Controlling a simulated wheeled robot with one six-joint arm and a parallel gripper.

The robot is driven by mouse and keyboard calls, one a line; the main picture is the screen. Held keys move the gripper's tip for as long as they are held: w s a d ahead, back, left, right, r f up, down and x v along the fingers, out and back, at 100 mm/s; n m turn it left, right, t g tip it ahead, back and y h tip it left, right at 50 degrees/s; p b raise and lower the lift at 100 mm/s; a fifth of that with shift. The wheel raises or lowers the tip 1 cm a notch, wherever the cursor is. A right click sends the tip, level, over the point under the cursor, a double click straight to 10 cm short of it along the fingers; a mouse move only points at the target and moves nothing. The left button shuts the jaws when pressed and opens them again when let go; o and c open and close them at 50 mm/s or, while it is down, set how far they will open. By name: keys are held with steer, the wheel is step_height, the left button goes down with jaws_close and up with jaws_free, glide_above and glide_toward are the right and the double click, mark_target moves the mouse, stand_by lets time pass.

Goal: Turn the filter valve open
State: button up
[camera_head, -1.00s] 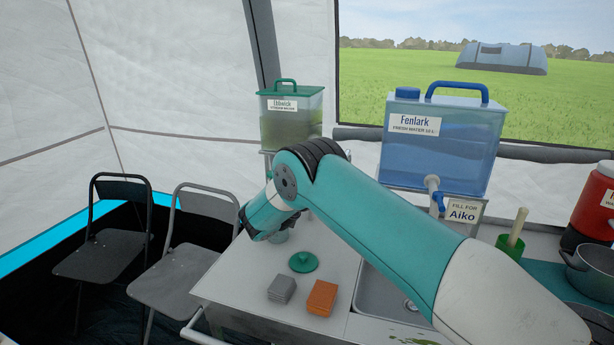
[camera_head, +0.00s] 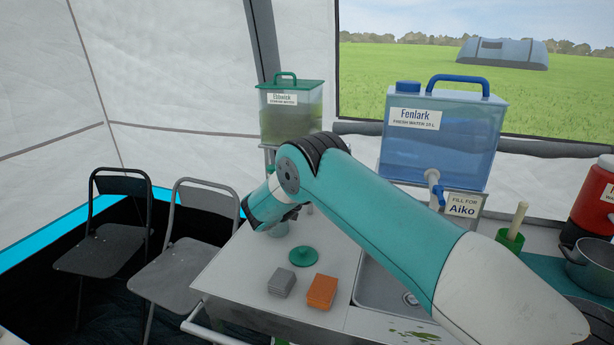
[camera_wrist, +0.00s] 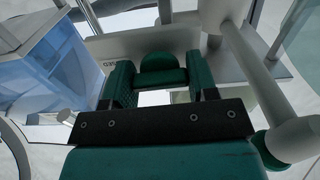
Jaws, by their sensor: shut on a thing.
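The green-lidded tank (camera_head: 290,112) of murky green water stands at the back, its lower part hidden behind my arm. In the wrist view, my gripper (camera_wrist: 158,76) has its two ridged green fingers on either side of a rounded green piece (camera_wrist: 158,60), and is shut on it. This looks like the valve's handle. I cannot tell its turn angle. A pale pipe (camera_wrist: 250,70) runs close along the right of the fingers. In the head view the valve is hidden by my wrist, and a clear vessel shows just below it.
The blue Fenlark tank (camera_head: 440,137) with its tap stands to the right. A green lid (camera_head: 303,257), a grey sponge (camera_head: 281,284) and an orange sponge (camera_head: 322,292) lie on the counter. The sink (camera_head: 375,293) is beneath my arm. Folding chairs stand at left.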

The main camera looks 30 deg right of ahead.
steer(key=n+b, duration=0.3)
steer(key=shift+f+n, duration=0.2)
steer(key=shift+n, duration=0.1)
steer(key=n+b, duration=0.2)
steer(key=n, duration=0.2)
steer(key=shift+r+n, duration=0.1)
steer(key=shift+n, duration=0.2)
steer(key=n, duration=0.4)
steer(key=shift+a+b, duration=0.1)
steer(key=shift+b, duration=0.25)
steer(key=shift+n+p, duration=0.3)
steer(key=shift+n, duration=2.2)
steer(key=o, duration=0.9)
steer(key=shift+o, duration=0.2)
